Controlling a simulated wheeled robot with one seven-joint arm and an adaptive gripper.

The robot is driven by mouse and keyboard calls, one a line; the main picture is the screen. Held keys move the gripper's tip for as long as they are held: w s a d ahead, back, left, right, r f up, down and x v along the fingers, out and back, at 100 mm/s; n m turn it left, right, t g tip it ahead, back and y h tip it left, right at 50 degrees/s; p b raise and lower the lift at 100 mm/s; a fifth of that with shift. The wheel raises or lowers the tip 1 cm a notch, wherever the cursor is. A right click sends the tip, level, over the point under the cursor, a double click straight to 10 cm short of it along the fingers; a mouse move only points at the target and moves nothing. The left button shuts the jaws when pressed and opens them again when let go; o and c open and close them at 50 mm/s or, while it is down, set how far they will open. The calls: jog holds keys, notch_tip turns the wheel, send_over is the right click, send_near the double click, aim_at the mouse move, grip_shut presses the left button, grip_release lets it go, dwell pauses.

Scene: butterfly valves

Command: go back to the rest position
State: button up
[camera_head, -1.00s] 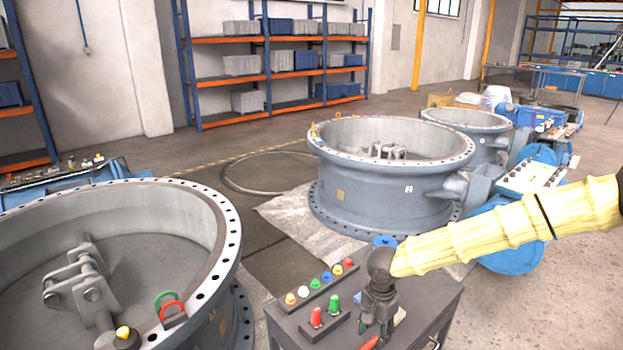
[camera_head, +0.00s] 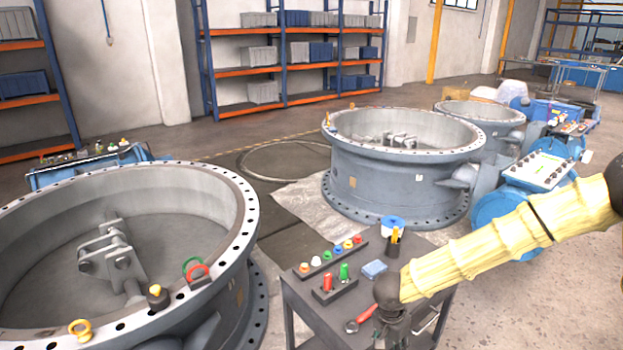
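My arm, in a yellow sleeve, reaches in from the right edge in the head view. My gripper (camera_head: 392,335) hangs below its dark wrist, in front of the front right part of the dark cart (camera_head: 318,312). The bottom edge of the picture cuts it off. The fingers are dark and small, so I cannot tell whether they are open or shut, and I see nothing held in them.
A large butterfly valve (camera_head: 245,215) fills the left, with red and green rings and a yellow ring on its rim. Another valve (camera_head: 385,180) stands behind the cart. The cart bears colored knobs (camera_head: 325,258), a blue block (camera_head: 375,269) and a red-handled tool (camera_head: 362,318).

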jog(key=s+f+n+t, duration=0.2)
jog(key=s+f+n, duration=0.3)
jog(key=s+f, duration=1)
jog(key=s+d+n+g+y, duration=0.1)
jog(key=s+n, duration=0.3)
jog(key=s, duration=1.4)
jog(key=shift+d+f+g, duration=0.15)
jog(key=shift+d+g, duration=0.4)
jog(key=shift+g, duration=0.35)
